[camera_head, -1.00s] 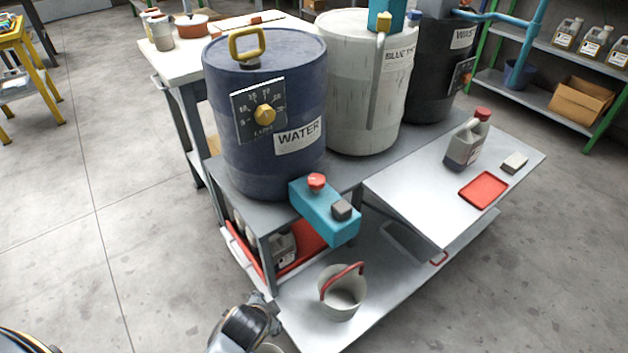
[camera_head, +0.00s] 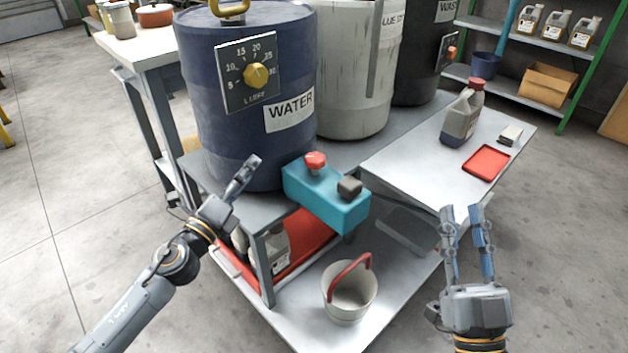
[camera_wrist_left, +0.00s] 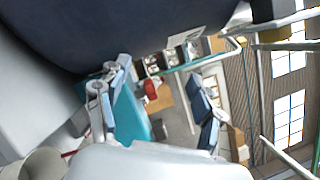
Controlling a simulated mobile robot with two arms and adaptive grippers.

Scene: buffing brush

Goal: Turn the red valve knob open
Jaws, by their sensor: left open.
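The red valve knob (camera_head: 315,161) sits on top of the teal box (camera_head: 325,205) at the front edge of the bench, below the blue WATER drum (camera_head: 245,130). My left gripper (camera_head: 248,170) is in front of the drum, left of the knob and apart from it, seen edge-on. In the left wrist view the knob (camera_wrist_left: 150,89) shows between the spread, empty fingers of the left gripper (camera_wrist_left: 160,73), farther off. My right gripper (camera_head: 463,212) is open and empty at the lower right, its fingers pointing up.
A dark grey block (camera_head: 349,187) sits on the teal box beside the knob. A white bucket (camera_head: 349,303) with a red handle stands on the lower shelf. A jug (camera_head: 461,118) and a red tray (camera_head: 486,163) are on the side table at right.

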